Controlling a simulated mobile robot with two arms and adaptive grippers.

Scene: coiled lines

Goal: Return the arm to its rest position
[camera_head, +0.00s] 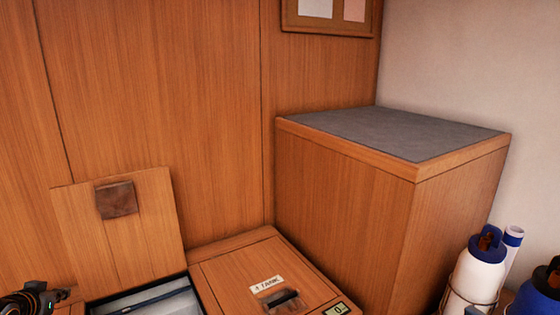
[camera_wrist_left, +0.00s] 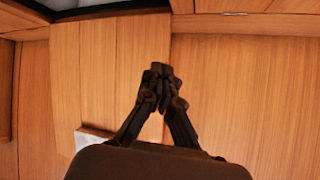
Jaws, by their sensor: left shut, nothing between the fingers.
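My left gripper (camera_wrist_left: 162,76) is shut and empty in the left wrist view, its dark fingertips together in front of wood panelling. My right gripper is in neither view.
A wooden lid (camera_head: 120,235) stands raised behind an open compartment (camera_head: 150,301). To its right is a closed hatch labelled TANK (camera_head: 240,268). A tall wooden cabinet (camera_head: 345,200) with a grey top stands right. White (camera_head: 478,275) and blue (camera_head: 535,300) bottles stand at the lower right.

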